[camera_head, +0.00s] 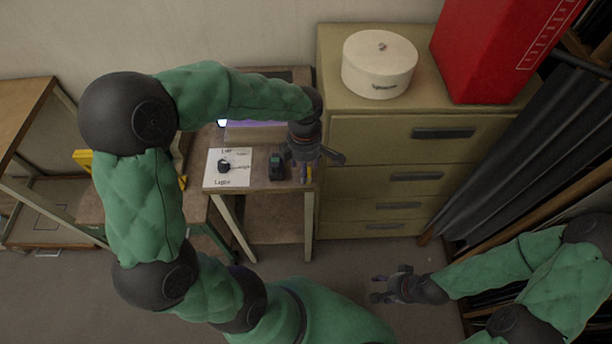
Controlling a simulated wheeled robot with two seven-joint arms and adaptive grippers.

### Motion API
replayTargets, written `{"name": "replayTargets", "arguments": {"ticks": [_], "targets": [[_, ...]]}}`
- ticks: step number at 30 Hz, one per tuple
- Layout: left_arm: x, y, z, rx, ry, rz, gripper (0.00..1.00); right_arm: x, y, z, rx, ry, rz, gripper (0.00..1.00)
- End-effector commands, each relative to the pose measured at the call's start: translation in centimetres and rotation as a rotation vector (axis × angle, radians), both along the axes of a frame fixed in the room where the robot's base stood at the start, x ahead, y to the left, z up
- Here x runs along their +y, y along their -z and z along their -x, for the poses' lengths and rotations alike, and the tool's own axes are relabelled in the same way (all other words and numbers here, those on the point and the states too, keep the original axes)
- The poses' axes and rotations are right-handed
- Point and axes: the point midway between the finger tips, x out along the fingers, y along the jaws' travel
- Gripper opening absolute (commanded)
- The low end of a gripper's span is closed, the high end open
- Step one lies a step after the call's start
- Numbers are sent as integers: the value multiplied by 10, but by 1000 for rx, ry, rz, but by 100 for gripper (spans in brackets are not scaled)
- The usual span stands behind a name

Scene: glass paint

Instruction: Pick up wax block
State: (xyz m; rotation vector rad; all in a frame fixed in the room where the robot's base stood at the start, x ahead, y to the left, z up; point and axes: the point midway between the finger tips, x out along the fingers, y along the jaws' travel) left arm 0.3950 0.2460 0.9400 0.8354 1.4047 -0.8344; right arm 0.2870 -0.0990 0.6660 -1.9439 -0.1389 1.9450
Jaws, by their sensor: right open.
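I cannot tell which item is the wax block. Small items lie on the small wooden table (262,182): a dark object with a greenish top (277,163), a dark lump (224,166) on a white printed sheet (215,180), and small coloured pieces (305,173) near the right edge. My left gripper (318,160) hangs over the table's right side beside the coloured pieces, partly hiding that spot; its jaw state is unclear. My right gripper (376,288) is open and empty, low over the floor, well away from the table.
A beige drawer cabinet (385,155) stands right beside the table, with a round white box (379,65) and a red container (490,50) on top. Dark rolls (510,150) lean at the right. A wooden shelf (25,105) stands left. The floor ahead of the cabinet is clear.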

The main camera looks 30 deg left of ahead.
Motion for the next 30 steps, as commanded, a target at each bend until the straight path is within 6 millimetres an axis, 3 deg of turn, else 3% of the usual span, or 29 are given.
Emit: {"name": "replayTargets", "arguments": {"ticks": [7, 15, 17, 21, 30], "targets": [[1, 37, -1, 2, 0, 0, 55, 0, 16, 0, 0, 0, 0, 54], [1, 40, -2, 0, 0, 0, 55, 0, 16, 0, 0, 0, 0, 54], [1, 40, -2, 0, 0, 0, 41, 0, 16, 0, 0, 0, 0, 54], [1, 40, -1, 0, 0, 0, 1, 0, 16, 0, 0, 0, 0, 54], [1, 40, -1, 0, 0, 0, 0, 0, 16, 0, 0, 0, 0, 54]]}}
